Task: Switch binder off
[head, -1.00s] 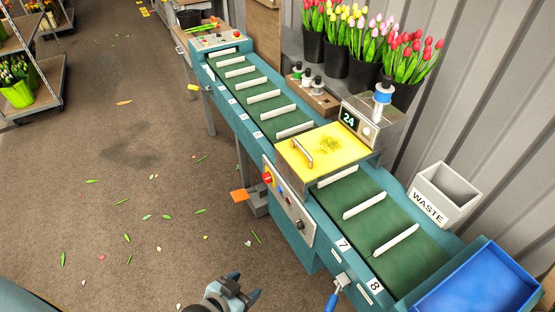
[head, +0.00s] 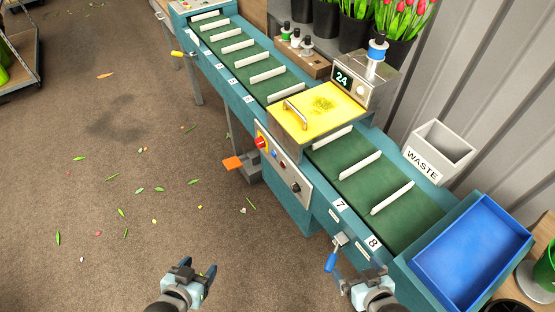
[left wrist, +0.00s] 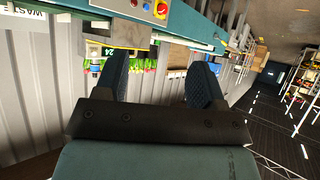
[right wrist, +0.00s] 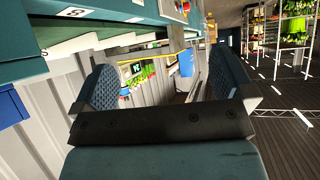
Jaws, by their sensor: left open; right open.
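The binder is the teal conveyor machine with a yellow cover (head: 318,112) and a display reading 24 (head: 342,79). On its front side is a grey control panel (head: 285,171) with a red knob (head: 261,141), small buttons and a black knob (head: 296,187). The red knob also shows at the top of the left wrist view (left wrist: 161,8). My left gripper (head: 198,269) is open and empty over the floor, in front of and apart from the panel. My right gripper (head: 366,277) is open and empty near the blue-handled lever (head: 332,261), below slots 7 and 8.
A blue tray (head: 472,255) is at the conveyor's right end, with a grey waste bin (head: 438,152) behind. An orange pedal (head: 233,163) stands at the machine's foot. Tulip buckets (head: 355,35) line the wall. The floor at left is open, with scattered leaves.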

